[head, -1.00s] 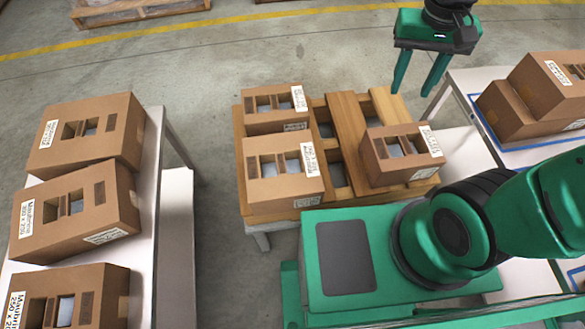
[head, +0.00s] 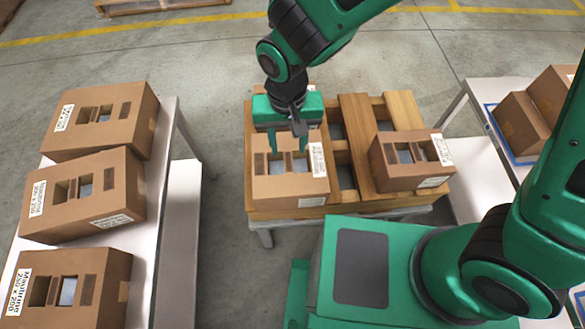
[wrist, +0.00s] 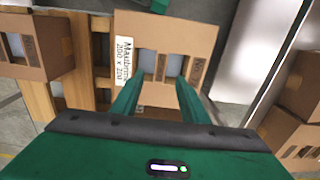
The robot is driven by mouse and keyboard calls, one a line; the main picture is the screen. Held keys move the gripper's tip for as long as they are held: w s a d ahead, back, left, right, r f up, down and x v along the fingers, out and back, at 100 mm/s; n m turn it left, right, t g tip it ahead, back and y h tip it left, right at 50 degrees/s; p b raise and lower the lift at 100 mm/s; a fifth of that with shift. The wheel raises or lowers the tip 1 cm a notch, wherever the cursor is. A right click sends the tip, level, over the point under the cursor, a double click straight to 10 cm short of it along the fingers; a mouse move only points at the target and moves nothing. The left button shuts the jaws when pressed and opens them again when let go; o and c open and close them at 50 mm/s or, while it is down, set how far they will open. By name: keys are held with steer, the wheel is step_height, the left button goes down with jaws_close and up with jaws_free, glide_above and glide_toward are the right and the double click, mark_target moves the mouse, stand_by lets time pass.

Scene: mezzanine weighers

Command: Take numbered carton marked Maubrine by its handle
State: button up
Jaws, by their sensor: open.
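A brown carton (head: 292,186) sits front left on the wooden pallet. Its white label reads Maubrine in the wrist view (wrist: 128,58). A narrow handle strip (wrist: 160,66) lies between two openings in its top. My gripper (head: 286,148) is open and empty, pointing down at this carton. In the wrist view its fingers (wrist: 157,84) point toward the handle from either side; I cannot tell whether they touch the carton. Another carton behind it is mostly hidden by my gripper. On the left table, the middle carton (head: 95,200) and the near carton (head: 104,268) also have labels that appear to read Maubrine.
A third carton (head: 115,130) stands at the far end of the left table (head: 150,268). Another carton (head: 402,178) sits on the right of the pallet (head: 355,125), across bare slats. More cartons (head: 520,122) stand on the right table. Floor shows between the left table and pallet.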

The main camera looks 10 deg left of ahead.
mark_target(289, 161)
step_height(289, 161, down, 9)
stand_by(0.6)
jaws_close()
stand_by(1.3)
